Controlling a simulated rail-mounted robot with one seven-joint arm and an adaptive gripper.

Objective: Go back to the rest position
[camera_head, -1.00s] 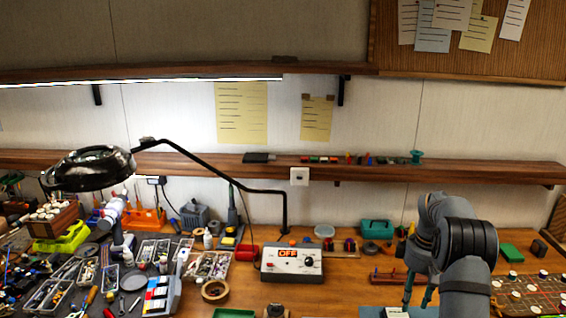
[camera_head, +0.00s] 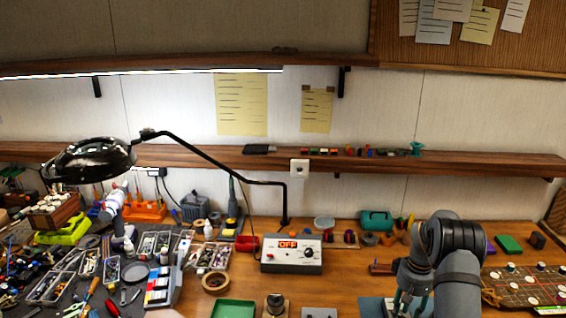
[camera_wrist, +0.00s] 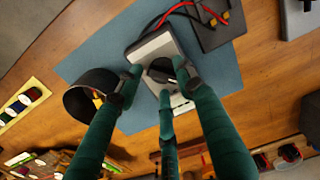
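My gripper (camera_head: 404,302) is low at the right front of the bench in the head view, over a blue-grey mat (camera_head: 372,306). In the wrist view its green fingers (camera_wrist: 158,78) are spread apart. Their tips sit on either side of the dark knob on a pale grey device (camera_wrist: 168,48), which lies on the blue mat (camera_wrist: 90,62). I see no object clearly held. Whether the tips touch the device cannot be told. A dark curved band (camera_wrist: 88,97) shows beside the left finger.
A control box reading OFF (camera_head: 291,256) stands behind and left of my gripper. A tape roll (camera_head: 215,281) and a green tray (camera_head: 233,309) are farther left. A board with pieces (camera_head: 525,288) is at the right. A black lamp arm (camera_head: 215,166) spans the back left.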

